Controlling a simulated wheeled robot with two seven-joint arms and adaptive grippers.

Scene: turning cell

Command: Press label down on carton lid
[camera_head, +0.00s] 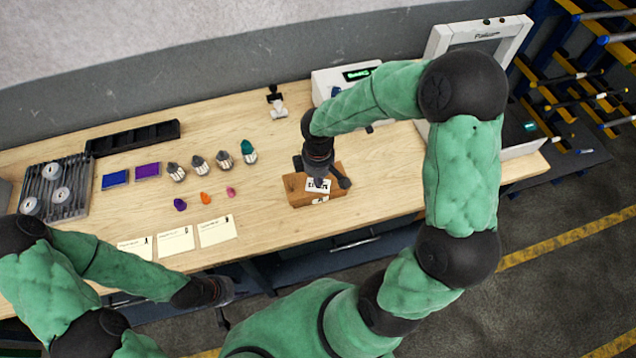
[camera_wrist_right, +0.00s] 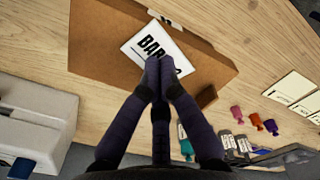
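A brown carton (camera_head: 297,188) lies on the wooden table, right of centre in the head view. A white label (camera_head: 316,186) with black print lies on its lid. In the right wrist view the carton (camera_wrist_right: 105,50) fills the upper left and the label (camera_wrist_right: 140,47) reads "BAR", the rest hidden. My right gripper (camera_wrist_right: 160,72) has its fingertips together over the label, touching or very close to it; I cannot tell which. Nothing shows between the fingers. My left gripper (camera_head: 222,291) hangs at the table's front edge, away from the carton; its fingers are unclear.
Several small bottles (camera_head: 224,160), coloured pieces (camera_head: 205,198) and cards (camera_head: 175,240) lie left of the carton. A white device (camera_head: 335,82) stands behind it, and a stamp (camera_head: 277,104) nearby. A white frame (camera_head: 480,35) stands at the right. Table around the carton's left is clear.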

